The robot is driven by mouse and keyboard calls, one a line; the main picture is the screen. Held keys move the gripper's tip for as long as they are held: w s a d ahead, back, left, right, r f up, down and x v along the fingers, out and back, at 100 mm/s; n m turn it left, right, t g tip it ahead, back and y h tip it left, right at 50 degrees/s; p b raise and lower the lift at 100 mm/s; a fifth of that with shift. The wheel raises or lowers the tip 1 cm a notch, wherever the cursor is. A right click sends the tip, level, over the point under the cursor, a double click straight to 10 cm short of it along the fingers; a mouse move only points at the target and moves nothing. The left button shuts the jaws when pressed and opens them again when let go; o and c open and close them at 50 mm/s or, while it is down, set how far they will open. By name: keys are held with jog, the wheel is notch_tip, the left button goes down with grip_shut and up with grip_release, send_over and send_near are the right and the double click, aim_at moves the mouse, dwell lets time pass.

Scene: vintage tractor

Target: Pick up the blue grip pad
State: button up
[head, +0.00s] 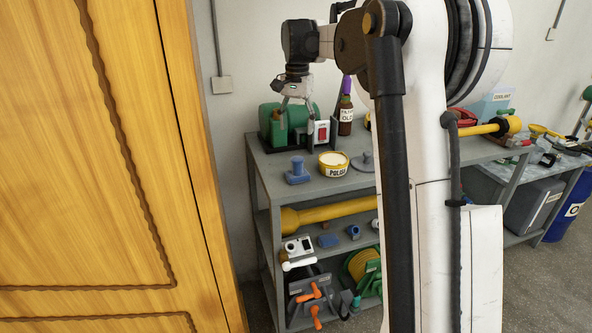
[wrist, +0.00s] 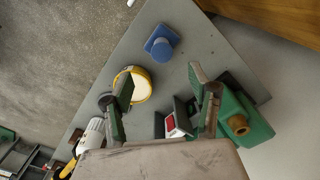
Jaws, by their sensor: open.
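The blue grip pad (head: 297,172), a flat base with a raised round knob, stands on the grey shelf's top near its front left corner. It also shows in the wrist view (wrist: 161,44), uncovered, at upper middle. My gripper (head: 296,104) hangs over the back left of the shelf top, above and behind the pad, in front of a green machine. In the wrist view my gripper (wrist: 158,84) has its two fingers wide apart with nothing held between them. The pad lies beyond the fingertips, apart from them.
A yellow tin (head: 333,165) with a pale top stands right of the pad. The green machine (head: 272,124), a red-faced box (head: 322,132) and a dark bottle (head: 345,116) stand behind. A wooden cabinet (head: 95,170) rises at left. Bare grey top (wrist: 205,45) surrounds the pad.

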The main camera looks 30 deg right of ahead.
aim_at(297, 158)
jog(key=f, duration=0.8)
jog(key=shift+w+d+f+p, duration=0.15)
jog(key=shift+w+d+p, duration=0.05)
jog(key=shift+d+p, duration=0.1)
jog(key=shift+w+f+p, duration=0.15)
jog(key=shift+f+p, duration=0.15)
jog(key=shift+f, duration=1.15)
jog(key=shift+w+f+p, duration=0.1)
jog(key=shift+f+p, duration=0.15)
jog(key=shift+f, duration=1.15)
jog(key=shift+c, duration=0.2)
grip_shut()
